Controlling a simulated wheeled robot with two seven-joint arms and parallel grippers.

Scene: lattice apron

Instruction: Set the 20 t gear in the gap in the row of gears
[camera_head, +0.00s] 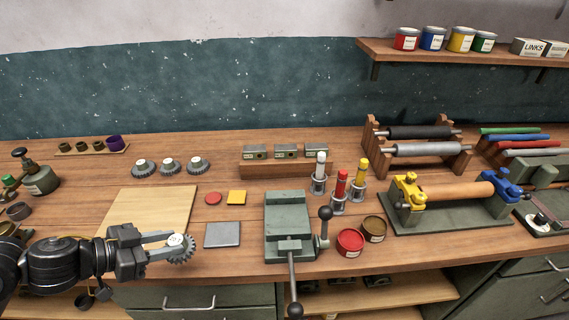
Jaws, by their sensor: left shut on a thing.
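My left gripper (168,243) reaches in from the lower left and is shut on a grey toothed gear with a white-topped hub (181,250). It holds the gear above the front edge of the bench, right of a pale wooden board. Any marking on the held gear is too small to read. My right gripper is not in view.
The pale board (150,212) lies flat and bare. A green vise (290,215) with long handles stands mid-bench. Small cups (97,146) stand at the back left.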

